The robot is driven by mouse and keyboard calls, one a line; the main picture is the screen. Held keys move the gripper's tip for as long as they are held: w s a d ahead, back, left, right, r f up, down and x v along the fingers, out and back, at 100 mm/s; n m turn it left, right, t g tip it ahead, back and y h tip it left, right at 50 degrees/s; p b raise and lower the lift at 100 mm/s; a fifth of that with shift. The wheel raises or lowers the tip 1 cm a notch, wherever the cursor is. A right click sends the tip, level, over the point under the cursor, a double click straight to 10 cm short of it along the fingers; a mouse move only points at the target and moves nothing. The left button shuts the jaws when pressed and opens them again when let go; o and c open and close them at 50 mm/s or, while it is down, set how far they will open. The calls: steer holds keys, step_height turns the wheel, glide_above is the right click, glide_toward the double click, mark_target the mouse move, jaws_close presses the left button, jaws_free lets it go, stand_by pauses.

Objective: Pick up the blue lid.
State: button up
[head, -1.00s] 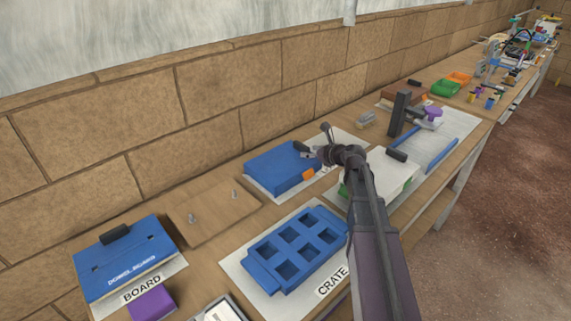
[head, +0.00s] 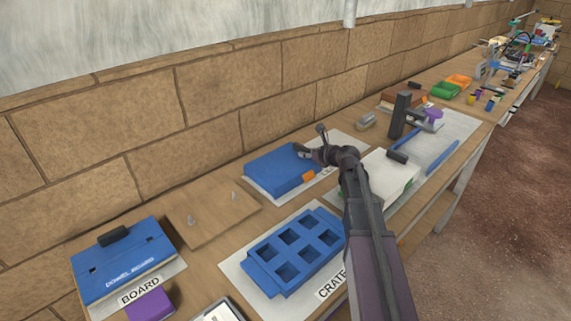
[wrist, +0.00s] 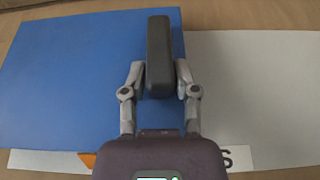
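The blue lid (head: 275,172) lies flat on a white sheet near the wall in the head view. In the wrist view, the blue lid (wrist: 65,80) fills the left half. Its dark grey bar handle (wrist: 164,55) stands along the lid's right edge. My gripper (wrist: 161,80) has one finger on each side of this handle, and no clear gap shows between fingers and handle. In the head view, my gripper (head: 307,152) is at the lid's far right end, partly hidden by my arm. The lid shows no clear lift off the sheet.
A blue crate with square pockets (head: 262,267) stands in front. A wooden board with two pegs (head: 212,226) lies left of the lid. A white block with a dark handle (head: 377,180) is close on the right, and a dark upright stand (head: 400,115) is beyond it.

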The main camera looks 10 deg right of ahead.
jaws_close()
steer(key=shift+r, duration=0.1)
step_height(320, 180, up, 10)
steer(key=p, duration=1)
stand_by(0.8)
